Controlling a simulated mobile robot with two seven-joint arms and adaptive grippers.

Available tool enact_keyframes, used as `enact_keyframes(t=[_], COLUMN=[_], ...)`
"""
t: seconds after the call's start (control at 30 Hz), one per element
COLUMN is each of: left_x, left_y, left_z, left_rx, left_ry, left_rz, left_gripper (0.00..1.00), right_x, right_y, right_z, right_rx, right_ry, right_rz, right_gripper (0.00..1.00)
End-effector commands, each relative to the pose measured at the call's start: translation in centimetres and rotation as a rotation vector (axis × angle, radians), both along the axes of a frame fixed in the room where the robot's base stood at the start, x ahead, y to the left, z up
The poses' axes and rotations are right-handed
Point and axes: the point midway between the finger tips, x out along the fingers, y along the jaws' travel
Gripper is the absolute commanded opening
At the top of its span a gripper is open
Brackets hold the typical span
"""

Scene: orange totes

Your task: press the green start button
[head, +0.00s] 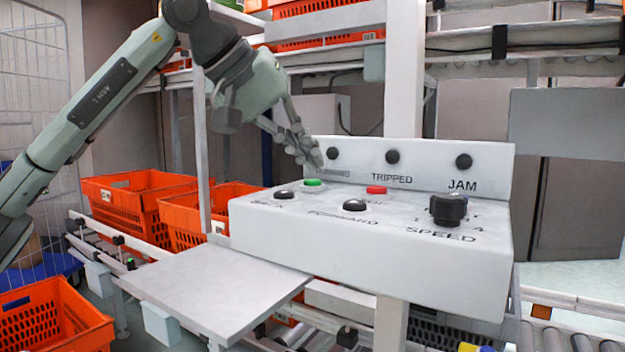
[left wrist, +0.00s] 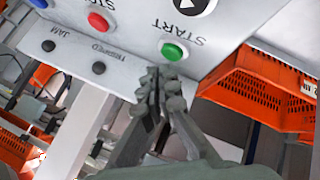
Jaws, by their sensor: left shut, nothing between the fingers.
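The green start button (head: 313,182) sits on the top face of a white control box (head: 370,260), near its back edge. In the left wrist view the green button (left wrist: 174,51) is beside the upside-down START label. My left gripper (head: 317,163) is shut and empty. Its fingertips are just above and behind the green button in the head view. In the left wrist view the fingertips (left wrist: 158,76) are close to the button, with a small gap in the picture; contact cannot be told. My right gripper is not in view.
A red button (head: 376,190), two dark buttons and a black speed knob (head: 448,208) share the box top. Its upright back panel (head: 425,155) carries three dark lamps. Orange totes (head: 130,200) stand at the left. A grey plate (head: 215,285) lies below the box.

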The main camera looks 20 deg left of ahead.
Motion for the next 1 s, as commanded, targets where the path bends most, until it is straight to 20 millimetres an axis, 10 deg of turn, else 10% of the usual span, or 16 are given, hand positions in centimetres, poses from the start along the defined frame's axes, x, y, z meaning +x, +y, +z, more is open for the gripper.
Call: enact_keyframes(t=[1.0], left_x=[0.0], left_y=[0.0], left_z=[-0.89], left_rx=[0.0], left_ry=[0.0], left_rz=[0.0], left_gripper=[0.0], right_x=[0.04], right_y=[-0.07], right_z=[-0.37], right_rx=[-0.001], right_ry=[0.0], right_rz=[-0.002], right_gripper=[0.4])
